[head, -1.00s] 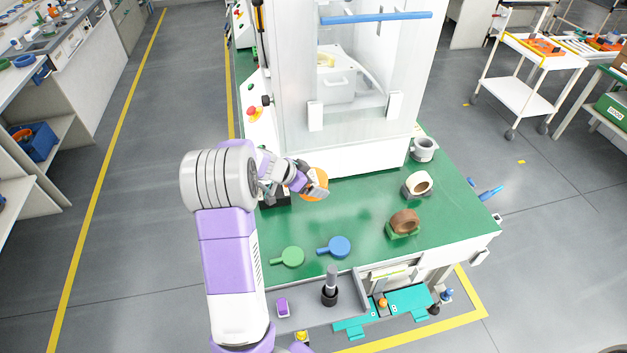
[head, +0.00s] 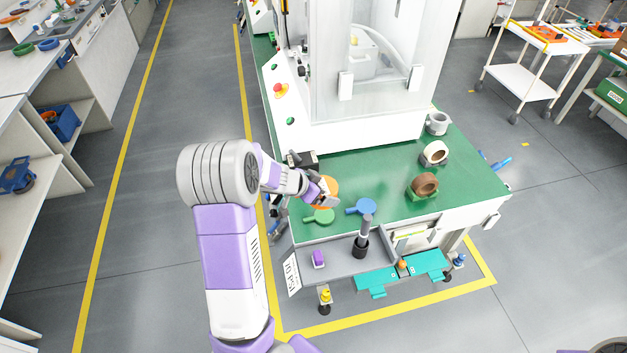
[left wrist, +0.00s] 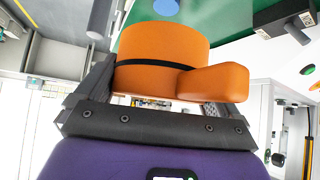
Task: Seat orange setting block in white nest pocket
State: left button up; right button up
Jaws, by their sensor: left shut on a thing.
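The orange setting block (head: 331,185) is round with a stubby handle. My left gripper (head: 325,192) is shut on it, over the left part of the green bench top (head: 385,165), just behind the green and blue paddles. The left wrist view shows the block (left wrist: 165,48) between the two dark fingers of my left gripper (left wrist: 160,85), its handle pointing right. Part of the block is hidden by the gripper in the head view. A white housing (head: 362,58) stands inside the press; I cannot make out a nest pocket in it. My right gripper is not in view.
A green paddle (head: 320,216) and a blue paddle (head: 364,206) lie near the bench's front edge. A black box (head: 302,159) is behind the gripper. The press (head: 365,120) fills the back.

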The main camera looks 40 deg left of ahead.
pick_arm(q)
jog(key=s+d+f+n+y, duration=0.1)
jog(key=s+d+f, duration=0.1)
jog(key=d+f, duration=0.4)
jog(key=s+d+f+n+y, duration=0.1)
jog(key=d+f, duration=0.5)
jog(key=d, duration=0.7)
jog(key=shift+s+d+n+y, duration=0.25)
jog(key=shift+s+n+y, duration=0.25)
jog(key=shift+n, duration=0.3)
